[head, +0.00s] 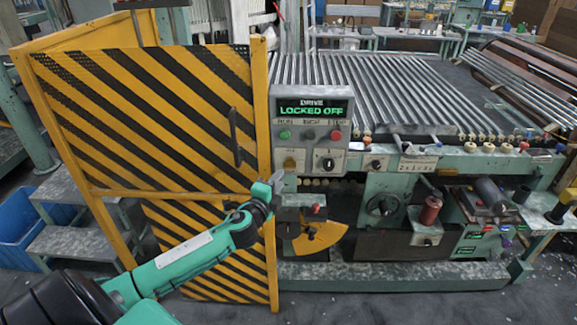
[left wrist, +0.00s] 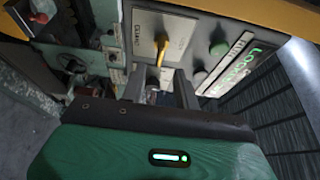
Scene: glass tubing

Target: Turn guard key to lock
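The yellow guard key (head: 290,163) sits at the lower left of the grey control box (head: 283,103). In the left wrist view the key (left wrist: 161,48) stands out from a labelled plate, just beyond the gap between my fingertips. My left gripper (head: 277,181) is just below and left of the key in the head view. In the left wrist view its two grey fingers (left wrist: 160,76) are apart with nothing visible between them. I cannot tell whether they touch the key. The box display (head: 312,109) reads "LOCKED OFF". My right gripper is not in view.
The yellow-and-black striped guard door (head: 150,110) stands left of the box, with a dark handle. A green button (head: 284,134), red button (head: 337,135) and black selector (head: 327,163) are near the key. A red-knobbed lever (head: 316,208) is below. Metal tubes lie behind.

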